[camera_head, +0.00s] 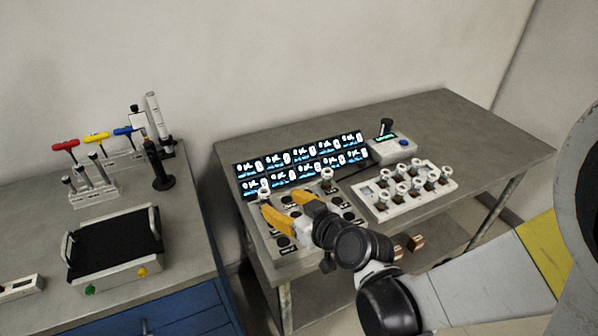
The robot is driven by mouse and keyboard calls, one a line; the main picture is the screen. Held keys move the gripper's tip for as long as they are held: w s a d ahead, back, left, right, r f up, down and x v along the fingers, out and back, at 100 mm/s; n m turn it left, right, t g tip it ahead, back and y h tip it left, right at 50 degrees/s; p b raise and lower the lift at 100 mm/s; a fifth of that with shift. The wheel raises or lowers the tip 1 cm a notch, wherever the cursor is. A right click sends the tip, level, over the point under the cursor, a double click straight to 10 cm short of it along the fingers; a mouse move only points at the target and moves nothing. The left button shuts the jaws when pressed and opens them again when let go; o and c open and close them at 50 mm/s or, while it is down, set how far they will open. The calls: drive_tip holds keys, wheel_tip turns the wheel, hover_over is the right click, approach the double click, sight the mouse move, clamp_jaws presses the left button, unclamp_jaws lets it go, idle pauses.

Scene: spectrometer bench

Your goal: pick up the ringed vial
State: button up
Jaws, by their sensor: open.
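My gripper (286,203) has yellow fingers and is open over the left part of the bench, above a grey rack (256,228) with dark round wells. The fingers and wrist hide part of that rack. A small white-capped vial (264,192) stands at the rack's back left, close to the fingertips. Another vial (327,180) stands at its back, to the right of the gripper. Several more vials (416,183) stand in a white rack (381,213) on the right. I cannot tell which vial has the ring. No vial shows between the fingers.
A lit display panel (300,163) stands behind the grey rack. The bench's back right (450,120) is clear.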

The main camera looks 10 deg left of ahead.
sight(266, 194)
drive_tip(key=b+x, duration=0.1)
drive_tip(key=x, duration=0.4)
drive_tip(key=shift+w+a+f, duration=0.15)
drive_tip(key=shift+w+a, duration=0.05)
drive_tip(key=shift+a, duration=0.05)
drive_tip(key=b+x, duration=0.2)
drive_tip(key=x, duration=0.3)
drive_tip(key=shift+w+d+f, duration=0.1)
drive_tip(key=shift+w+f, duration=0.05)
drive_tip(key=shift+c, duration=0.9)
clamp_jaws()
